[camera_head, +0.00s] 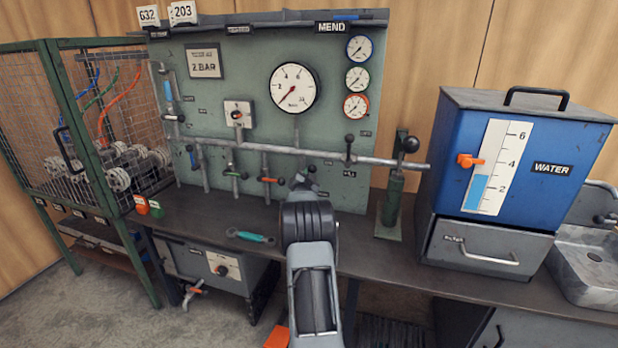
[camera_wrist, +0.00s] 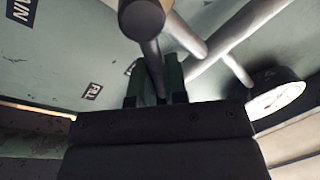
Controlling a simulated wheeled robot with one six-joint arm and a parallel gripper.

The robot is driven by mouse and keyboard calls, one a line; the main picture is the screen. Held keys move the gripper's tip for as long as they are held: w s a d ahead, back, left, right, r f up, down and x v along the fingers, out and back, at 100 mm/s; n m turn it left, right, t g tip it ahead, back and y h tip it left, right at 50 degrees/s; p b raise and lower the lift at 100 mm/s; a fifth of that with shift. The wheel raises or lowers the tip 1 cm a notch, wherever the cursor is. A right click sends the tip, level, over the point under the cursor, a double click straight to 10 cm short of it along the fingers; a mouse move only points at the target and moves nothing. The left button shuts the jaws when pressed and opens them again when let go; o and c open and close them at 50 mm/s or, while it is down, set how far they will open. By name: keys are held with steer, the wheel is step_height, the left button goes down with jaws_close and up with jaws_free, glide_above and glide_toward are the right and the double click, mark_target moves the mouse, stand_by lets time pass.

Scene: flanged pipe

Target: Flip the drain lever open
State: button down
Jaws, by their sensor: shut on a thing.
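My gripper (camera_head: 302,181) is at the panel's lower middle, partly hidden by my arm in the head view. In the wrist view its green fingers (camera_wrist: 156,84) are shut on a dark lever with a round-ended knob (camera_wrist: 142,18). The lever rises from between the fingers, close to the grey pipes. Labels beside it seem to read "FILL" (camera_wrist: 88,90) and, in part, "MAIN" (camera_wrist: 20,9). I see no readable drain label. Levers with blue (camera_head: 193,157), green (camera_head: 235,175) and orange (camera_head: 269,180) handles hang left of my gripper.
A grey pipe (camera_head: 385,161) crosses the panel, with a black-knobbed lever (camera_head: 349,140) above my gripper. A green hand pump (camera_head: 396,190) and blue water tank (camera_head: 540,150) stand right. A teal-handled tool (camera_head: 250,237) lies on the bench. A wire cage (camera_head: 110,130) is left.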

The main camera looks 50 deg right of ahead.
steer(key=shift+r, duration=0.25)
steer(key=c, duration=1.2)
jaws_free()
steer(key=shift+s+d+f, duration=0.1)
steer(key=shift+o, duration=0.2)
steer(key=v, duration=1.3)
steer(key=shift+s+a, duration=0.2)
steer(key=shift+a, duration=0.15)
steer(key=shift+f, duration=0.1)
